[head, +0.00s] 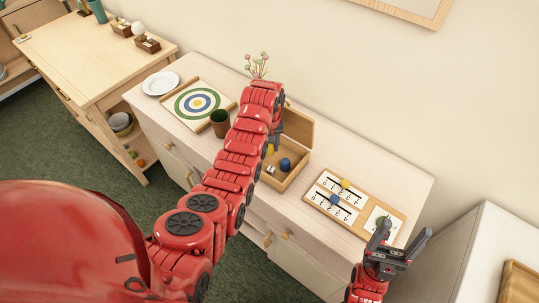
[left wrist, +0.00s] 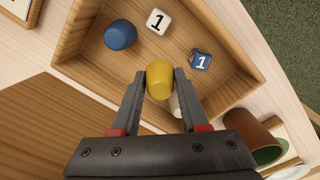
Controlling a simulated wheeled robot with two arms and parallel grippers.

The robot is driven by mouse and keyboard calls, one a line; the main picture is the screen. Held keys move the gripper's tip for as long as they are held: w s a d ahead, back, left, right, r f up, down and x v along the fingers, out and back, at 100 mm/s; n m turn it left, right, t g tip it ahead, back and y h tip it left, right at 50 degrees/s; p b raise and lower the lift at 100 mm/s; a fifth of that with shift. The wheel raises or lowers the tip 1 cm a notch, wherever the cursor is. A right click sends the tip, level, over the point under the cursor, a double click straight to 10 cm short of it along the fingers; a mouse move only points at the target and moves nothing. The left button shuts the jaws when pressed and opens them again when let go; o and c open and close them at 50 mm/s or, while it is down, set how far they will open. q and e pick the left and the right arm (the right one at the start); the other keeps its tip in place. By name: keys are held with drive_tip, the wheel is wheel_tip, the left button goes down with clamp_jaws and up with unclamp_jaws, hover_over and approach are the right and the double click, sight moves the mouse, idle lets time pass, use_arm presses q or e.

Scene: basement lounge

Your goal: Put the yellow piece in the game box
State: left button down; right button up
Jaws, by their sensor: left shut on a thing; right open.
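The yellow piece (left wrist: 160,79) is a rounded peg between the fingertips of my left gripper (left wrist: 160,88), which is shut on it. In the head view the yellow piece (head: 270,149) shows just beside my arm. The game box (head: 297,178) is an open wooden box with its lid raised at the back. The left gripper holds the piece over the box interior; its exact height is hard to tell. Inside the box are a blue piece (left wrist: 120,35), a white die (left wrist: 158,21) and a blue die (left wrist: 201,60). My right gripper (head: 401,240) is open and empty at the lower right.
Flowers (head: 257,64) stand behind my arm. Bare cabinet top lies between box and scoreboard.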

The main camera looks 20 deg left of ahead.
sight(269, 153)
use_arm(q)
drive_tip(key=shift+f+p, duration=0.5)
drive_tip(key=shift+f, duration=1.35)
drive_tip(key=shift+f, duration=0.1)
drive_tip(key=shift+f, duration=0.15)
drive_tip(key=shift+c, duration=2.1)
unclamp_jaws()
